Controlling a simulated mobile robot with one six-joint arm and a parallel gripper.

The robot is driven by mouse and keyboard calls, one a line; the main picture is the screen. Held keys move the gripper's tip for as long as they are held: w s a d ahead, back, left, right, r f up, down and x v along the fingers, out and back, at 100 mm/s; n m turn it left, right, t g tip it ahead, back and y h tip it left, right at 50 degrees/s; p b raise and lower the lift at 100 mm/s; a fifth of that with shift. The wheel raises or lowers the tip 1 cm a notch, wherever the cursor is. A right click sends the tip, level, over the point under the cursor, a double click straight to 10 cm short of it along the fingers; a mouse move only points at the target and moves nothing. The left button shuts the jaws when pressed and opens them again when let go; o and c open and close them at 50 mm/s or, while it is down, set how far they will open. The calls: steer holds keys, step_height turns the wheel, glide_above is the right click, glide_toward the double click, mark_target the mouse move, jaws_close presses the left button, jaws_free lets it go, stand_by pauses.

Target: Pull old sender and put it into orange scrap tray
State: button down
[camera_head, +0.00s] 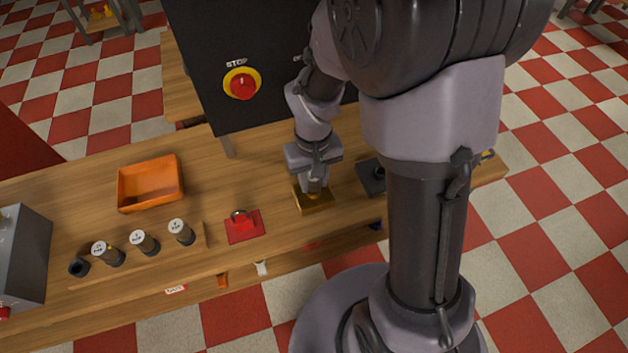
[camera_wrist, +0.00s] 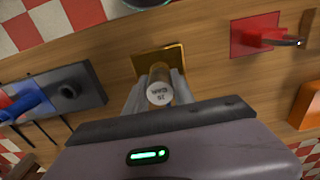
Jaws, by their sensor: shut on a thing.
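My gripper (camera_wrist: 158,98) is shut on a cylindrical sender (camera_wrist: 160,92) with a white, lettered top. The sender stands at a gold square base (camera_head: 316,201) on the bench; the base also shows in the wrist view (camera_wrist: 152,60). I cannot tell whether the sender is still seated in it. In the head view my gripper (camera_head: 313,184) is right over the base and hides most of the sender. The orange scrap tray (camera_head: 150,186) lies to the left on the bench and looks empty. Its edge shows at the right of the wrist view (camera_wrist: 306,106).
A red plate with a handle (camera_head: 243,226) lies between the base and several white-topped cylinders (camera_head: 144,242) in a rack. A dark block (camera_head: 371,177) is right of the base. A black panel with a red STOP knob (camera_head: 242,84) stands behind. A grey box (camera_head: 24,255) is far left.

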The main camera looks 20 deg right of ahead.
steer(key=shift+r+p, duration=0.35)
steer(key=shift+r, duration=0.1)
step_height(320, 180, up, 4)
steer(key=p, duration=0.3)
steer(key=shift+f, duration=0.3)
